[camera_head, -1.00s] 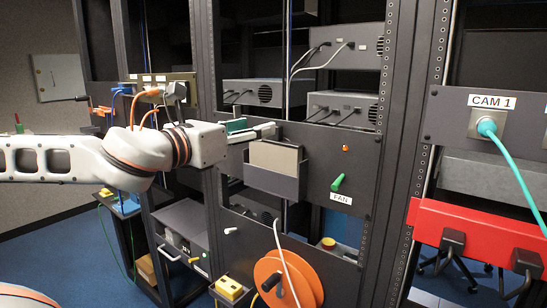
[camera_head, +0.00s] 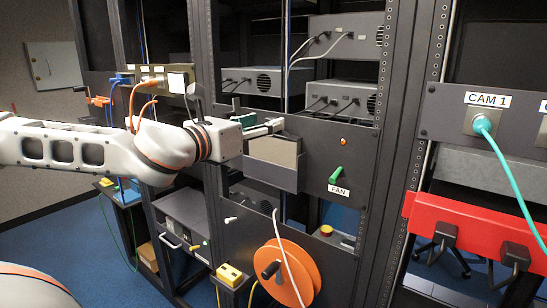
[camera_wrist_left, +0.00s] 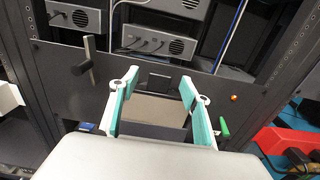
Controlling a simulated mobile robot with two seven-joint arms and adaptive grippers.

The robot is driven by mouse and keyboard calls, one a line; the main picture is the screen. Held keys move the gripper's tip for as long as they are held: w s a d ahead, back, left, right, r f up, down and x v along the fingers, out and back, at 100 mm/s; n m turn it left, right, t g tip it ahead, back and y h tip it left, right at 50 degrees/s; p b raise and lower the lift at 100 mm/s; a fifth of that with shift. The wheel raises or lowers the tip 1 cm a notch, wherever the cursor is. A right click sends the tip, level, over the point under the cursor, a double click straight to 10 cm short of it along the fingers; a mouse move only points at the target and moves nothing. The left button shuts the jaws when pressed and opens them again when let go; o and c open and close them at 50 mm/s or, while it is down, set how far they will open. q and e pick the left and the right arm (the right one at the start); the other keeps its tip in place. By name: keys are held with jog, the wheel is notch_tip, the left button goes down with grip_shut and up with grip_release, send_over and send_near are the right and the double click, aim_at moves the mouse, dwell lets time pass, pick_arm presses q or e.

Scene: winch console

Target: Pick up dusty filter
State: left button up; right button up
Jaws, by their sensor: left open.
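A tan-grey filter panel (camera_head: 275,149), which I take to be the dusty filter, stands upright in a dark open-topped holder (camera_head: 270,177) on the front of the middle rack. In the left wrist view the filter (camera_wrist_left: 152,111) lies between and beyond the fingers. My left gripper (camera_head: 260,127) is open and empty, with teal pads, just above and to the left of the filter's top edge in the head view. In the left wrist view the open fingers (camera_wrist_left: 158,82) span the filter's width. I cannot tell whether they touch it. My right gripper is not in view.
A green FAN lever (camera_head: 336,175) sits right of the holder. An orange cable reel (camera_head: 294,262) is below. A panel with plugged cables (camera_head: 150,80) is at left.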

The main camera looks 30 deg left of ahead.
pick_arm(q)
jog(key=shift+w+d, duration=0.2)
jog(key=shift+w, duration=1.3)
jog(key=shift+c, duration=0.3)
jog(key=c, duration=1.2)
jog(key=shift+c, duration=0.2)
